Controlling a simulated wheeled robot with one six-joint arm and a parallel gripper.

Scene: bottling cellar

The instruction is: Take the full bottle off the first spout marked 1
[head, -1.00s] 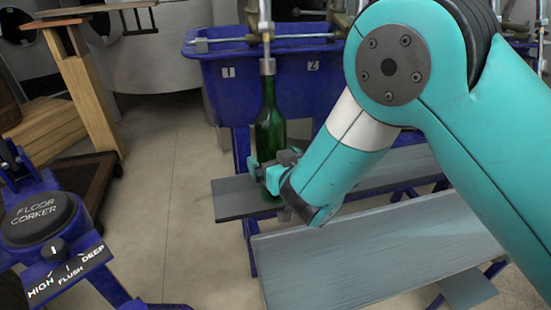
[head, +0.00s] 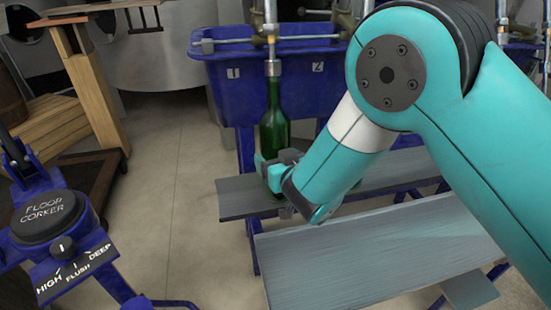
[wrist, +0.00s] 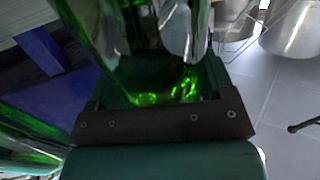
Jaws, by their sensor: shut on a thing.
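A green bottle (head: 273,128) stands upright under the first spout (head: 272,68), below the label 1 (head: 233,73) on the blue trough. Its neck meets the spout's lower end; I cannot tell whether the spout is inside it. My gripper (head: 273,174) is shut on the bottle's lower body, just above the grey shelf (head: 235,197). The gripper hides the bottle's base, so contact with the shelf is unclear. In the wrist view the bottle (wrist: 140,50) fills the space between the dark jaws. The fill level cannot be made out.
The blue trough (head: 215,95) carries the spouts, with label 2 (head: 318,67) to the right. Another green bottle (wrist: 25,150) shows in the wrist view. A grey slanted board (head: 380,255) lies in front. The floor corker (head: 45,215) stands at left, with clear floor (head: 175,200) between.

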